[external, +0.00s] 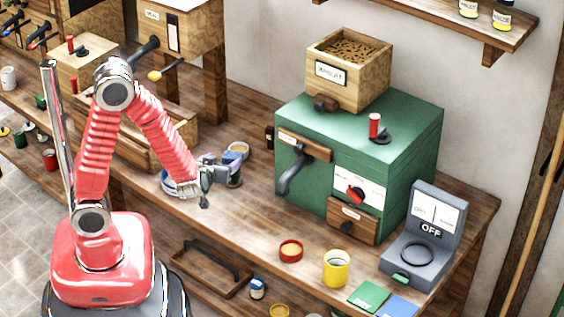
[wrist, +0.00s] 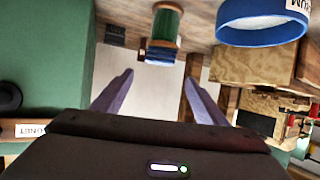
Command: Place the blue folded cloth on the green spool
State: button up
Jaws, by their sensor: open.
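A green spool (wrist: 166,28) with wooden ends shows beyond my fingertips in the wrist view. In the external view the spool is mostly hidden among the items behind my gripper.
A yellow cup (external: 336,268), a red tin (external: 291,251) and a grey scale-like device (external: 424,240) stand nearby. The green machine (external: 410,135) fills the bench's middle. A blue tin (wrist: 262,30) is close to the spool.

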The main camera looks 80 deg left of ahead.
jog(key=shift+w, duration=0.1)
dwell(0.7)
jog(key=w+d+r+m+t+h, duration=0.5)
jog(key=w+d, duration=0.3)
jog(key=d, duration=0.3)
jog(key=d+r+m+h, duration=0.3)
jog(key=d+r+h, duration=0.25)
jog(key=d, duration=0.55)
jog(key=s+d+r+m+g+h, duration=0.1)
jog(key=s+d+r+m+h, duration=0.25)
jog(key=s+d, duration=0.35)
jog(key=s+a+m+g+y, duration=0.1)
jog(key=s+a+m+g, duration=0.1)
jog(key=s, duration=1)
jog(key=shift+s+r+g+y, duration=0.2)
jog(key=shift+r+g+y, duration=0.1)
jog(key=shift+g, duration=0.4)
